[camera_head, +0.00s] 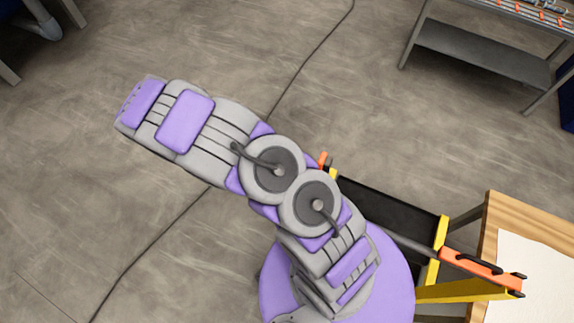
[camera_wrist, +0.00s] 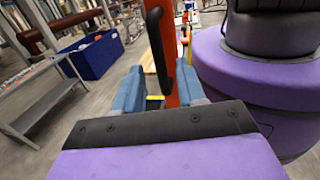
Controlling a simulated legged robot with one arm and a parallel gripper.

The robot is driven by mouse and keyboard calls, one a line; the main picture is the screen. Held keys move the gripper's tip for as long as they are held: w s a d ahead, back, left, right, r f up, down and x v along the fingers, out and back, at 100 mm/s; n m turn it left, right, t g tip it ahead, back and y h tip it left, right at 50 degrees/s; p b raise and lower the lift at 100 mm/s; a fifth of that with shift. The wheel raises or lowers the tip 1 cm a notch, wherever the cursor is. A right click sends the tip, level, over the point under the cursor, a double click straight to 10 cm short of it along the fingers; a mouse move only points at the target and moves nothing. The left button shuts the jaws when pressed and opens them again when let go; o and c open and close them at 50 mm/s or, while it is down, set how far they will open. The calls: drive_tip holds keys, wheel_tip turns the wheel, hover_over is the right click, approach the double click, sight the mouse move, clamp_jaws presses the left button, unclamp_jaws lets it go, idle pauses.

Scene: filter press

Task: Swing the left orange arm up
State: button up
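In the wrist view, an orange arm (camera_wrist: 170,45) with a black handle (camera_wrist: 156,40) stands between the two blue fingers of my gripper (camera_wrist: 160,72). The fingers are apart, with a visible gap on the left side of the arm. I cannot tell whether the right finger touches it. In the head view, a small orange end (camera_head: 323,160) shows beside my arm, which hides the rest. Another orange arm (camera_head: 480,270) with a black handle lies at the right end of the black and yellow press (camera_head: 395,207). My gripper is hidden in the head view.
A wooden table (camera_head: 535,213) with a white sheet stands close to the press at the right. A grey bench (camera_head: 480,55) is at the top right. The wrist view shows a blue crate (camera_wrist: 90,55) beyond it. A cable (camera_head: 305,65) crosses the open floor.

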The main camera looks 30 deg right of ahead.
drive_tip(key=p+v, duration=0.7)
drive_tip(key=p, duration=0.1)
drive_tip(key=shift+a+r, duration=0.2)
drive_tip(key=shift+p, duration=0.35)
drive_tip(key=shift+f+p, duration=0.25)
drive_tip(key=shift+p, duration=0.15)
drive_tip(key=shift+r, duration=0.1)
